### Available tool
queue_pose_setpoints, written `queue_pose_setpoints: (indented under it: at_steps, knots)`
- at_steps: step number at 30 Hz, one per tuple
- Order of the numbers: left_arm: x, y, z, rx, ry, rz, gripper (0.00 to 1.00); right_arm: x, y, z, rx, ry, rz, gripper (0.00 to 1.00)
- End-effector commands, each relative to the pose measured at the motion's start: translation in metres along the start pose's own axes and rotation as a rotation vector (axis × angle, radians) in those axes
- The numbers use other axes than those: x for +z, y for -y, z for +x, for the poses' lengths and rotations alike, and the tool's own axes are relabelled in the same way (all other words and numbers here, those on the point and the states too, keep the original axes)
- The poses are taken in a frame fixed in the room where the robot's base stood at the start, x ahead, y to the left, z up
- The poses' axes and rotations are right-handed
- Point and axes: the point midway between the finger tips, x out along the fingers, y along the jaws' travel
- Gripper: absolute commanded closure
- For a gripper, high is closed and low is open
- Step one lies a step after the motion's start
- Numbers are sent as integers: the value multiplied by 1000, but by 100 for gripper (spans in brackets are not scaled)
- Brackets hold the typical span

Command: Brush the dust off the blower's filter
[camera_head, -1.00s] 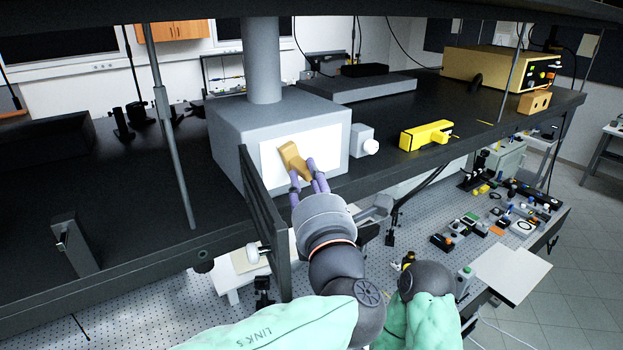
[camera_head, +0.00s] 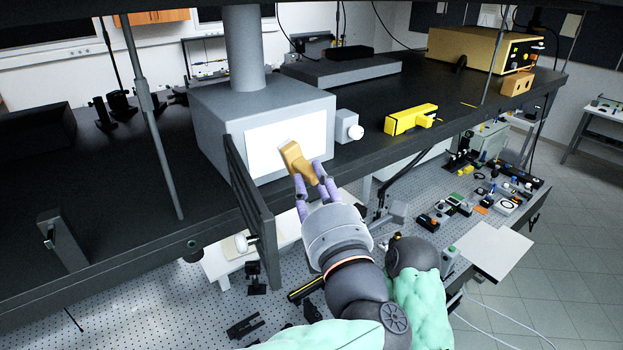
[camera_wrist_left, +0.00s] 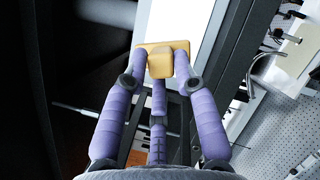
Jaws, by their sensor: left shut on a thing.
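The blower (camera_head: 215,115) is a grey box with a round duct on top, standing on the black upper shelf. Its white filter (camera_head: 278,130) faces me, and a dark grey hinged panel (camera_head: 245,190) stands open at its lower left. My left gripper (camera_head: 312,172) is shut on a tan brush (camera_head: 297,160), held at the filter's lower edge. I cannot tell whether the brush touches the filter. In the left wrist view the brush (camera_wrist_left: 158,62) sits between purple fingers, with part of the white filter (camera_wrist_left: 185,22) beyond. No dust can be made out. My right gripper is not in view.
A yellow tool (camera_head: 408,119) lies farther right on the shelf. A metal post (camera_head: 155,125) rises left of the blower. Below is a perforated optics table (camera_head: 215,310) with several parts.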

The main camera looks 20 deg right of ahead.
Motion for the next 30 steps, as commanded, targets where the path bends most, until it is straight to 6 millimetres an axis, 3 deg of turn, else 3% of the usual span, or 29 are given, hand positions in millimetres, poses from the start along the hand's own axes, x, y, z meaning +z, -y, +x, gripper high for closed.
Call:
queue_pose_setpoints:
  at_steps: [7,18,30]
  knots:
    - [2,0,-3,0,1,0,100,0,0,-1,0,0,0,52]
    - [11,3,-27,0,1,0,100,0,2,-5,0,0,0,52]
    - [11,3,-28,0,0,0,100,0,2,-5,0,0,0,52]
